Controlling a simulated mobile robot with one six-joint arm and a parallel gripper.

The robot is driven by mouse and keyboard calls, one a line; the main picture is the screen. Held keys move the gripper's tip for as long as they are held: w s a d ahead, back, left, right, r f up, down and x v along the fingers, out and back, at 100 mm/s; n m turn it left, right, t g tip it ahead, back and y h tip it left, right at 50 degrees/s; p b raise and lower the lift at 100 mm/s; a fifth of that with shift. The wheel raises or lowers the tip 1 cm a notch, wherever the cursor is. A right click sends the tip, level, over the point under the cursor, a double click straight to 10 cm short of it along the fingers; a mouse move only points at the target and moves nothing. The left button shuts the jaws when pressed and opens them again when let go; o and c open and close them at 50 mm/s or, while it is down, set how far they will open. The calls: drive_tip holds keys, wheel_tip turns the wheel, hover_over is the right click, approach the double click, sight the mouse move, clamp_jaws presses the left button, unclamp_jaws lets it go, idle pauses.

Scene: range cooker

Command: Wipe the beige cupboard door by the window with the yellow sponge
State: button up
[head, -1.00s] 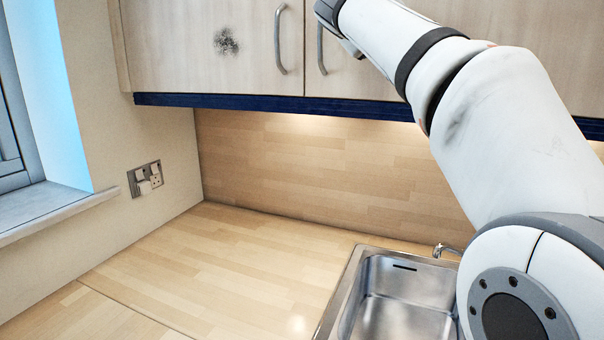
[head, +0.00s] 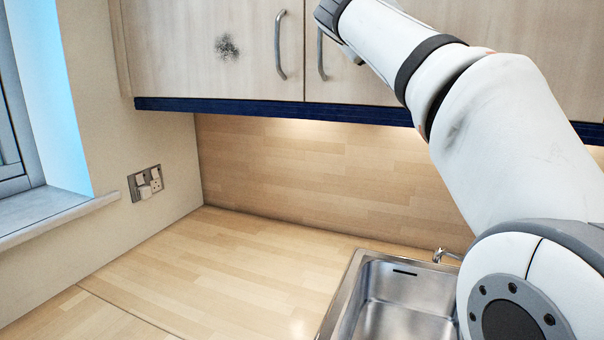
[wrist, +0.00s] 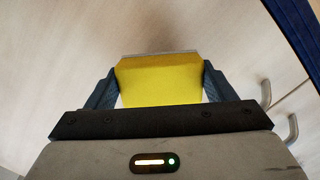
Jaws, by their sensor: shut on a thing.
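The beige cupboard door (head: 190,45) hangs at the upper left of the head view, near the window, with a dark smudge (head: 227,47) on it and a curved metal handle at its right edge. In the wrist view my gripper (wrist: 160,85) is shut on the yellow sponge (wrist: 160,80), which sits between its two dark fingers. A pale door surface (wrist: 60,50) lies beyond the sponge; I cannot tell whether they touch. The smudge does not show clearly in the wrist view. In the head view the gripper and sponge are out of frame at the top.
A window (head: 20,130) with a sill is at the left. A socket (head: 146,183) is on the wall. A dark blue strip (head: 270,108) runs under the cupboards. Below are a clear wooden worktop (head: 210,265) and a steel sink (head: 395,295). Door handles (head: 321,52) stick out.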

drive_tip(key=shift+p+x, duration=0.3)
drive_tip(key=shift+x, duration=0.6)
drive_tip(key=s+d, duration=0.1)
drive_tip(key=d, duration=0.3)
drive_tip(key=s+d, duration=0.1)
drive_tip(key=d, duration=0.1)
drive_tip(key=shift+s+d+r+p, duration=0.1)
drive_tip(key=shift+s+d+p, duration=0.05)
drive_tip(key=shift+s+p, duration=0.15)
drive_tip(key=shift+c, duration=0.4)
drive_tip(key=w+a, duration=0.1)
drive_tip(key=a, duration=0.1)
drive_tip(key=w+a+p, duration=0.1)
drive_tip(key=a, duration=0.3)
drive_tip(key=shift+w+a, duration=0.2)
drive_tip(key=shift+w, duration=0.2)
